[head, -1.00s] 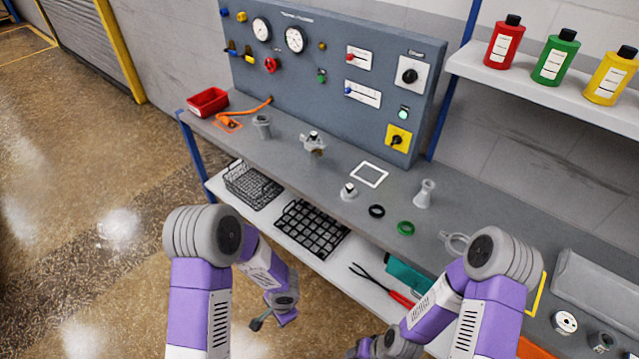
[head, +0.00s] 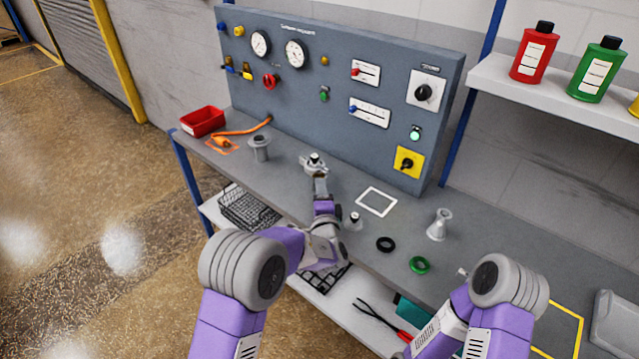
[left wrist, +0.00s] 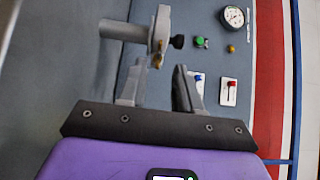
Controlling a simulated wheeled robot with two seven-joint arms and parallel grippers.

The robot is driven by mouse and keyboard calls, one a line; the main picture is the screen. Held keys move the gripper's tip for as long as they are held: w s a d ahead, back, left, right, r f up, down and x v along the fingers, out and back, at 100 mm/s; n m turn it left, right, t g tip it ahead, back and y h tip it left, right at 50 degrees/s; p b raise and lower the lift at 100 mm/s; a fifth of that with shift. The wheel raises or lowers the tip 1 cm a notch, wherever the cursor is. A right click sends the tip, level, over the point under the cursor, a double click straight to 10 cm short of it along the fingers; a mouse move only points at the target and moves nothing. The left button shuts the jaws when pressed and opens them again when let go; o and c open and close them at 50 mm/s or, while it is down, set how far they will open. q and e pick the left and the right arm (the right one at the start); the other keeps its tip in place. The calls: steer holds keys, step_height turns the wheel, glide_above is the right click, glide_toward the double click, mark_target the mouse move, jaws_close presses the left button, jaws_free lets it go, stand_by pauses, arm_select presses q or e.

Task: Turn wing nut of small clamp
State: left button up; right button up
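The small clamp (head: 318,170) is a grey metal piece around a fitting on the bench, below the blue-grey panel. It also shows in the left wrist view (left wrist: 161,30), where its small brass-coloured wing nut (left wrist: 157,61) points toward my gripper. My left gripper (head: 321,184) is right in front of the clamp and partly covers it in the head view. In the left wrist view its two fingers (left wrist: 158,90) are apart, with the wing nut just beyond the gap and nothing visibly gripped. My right gripper is outside the head view; only that arm shows.
The control panel (head: 330,80) stands close behind the clamp. A grey flanged fitting (head: 260,149) and a red bin (head: 202,121) are to its left. A white square outline (head: 376,201), black ring (head: 385,244), green ring (head: 419,265) and grey conical fitting (head: 439,225) are to its right.

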mark_target(319, 177)
arm_select(q)
steer(key=shift+w+a, duration=0.15)
steer(key=shift+w, duration=0.85)
steer(key=shift+w+a, duration=0.15)
steer(key=shift+w, duration=0.8)
steer(key=shift+c, duration=0.2)
jaws_close()
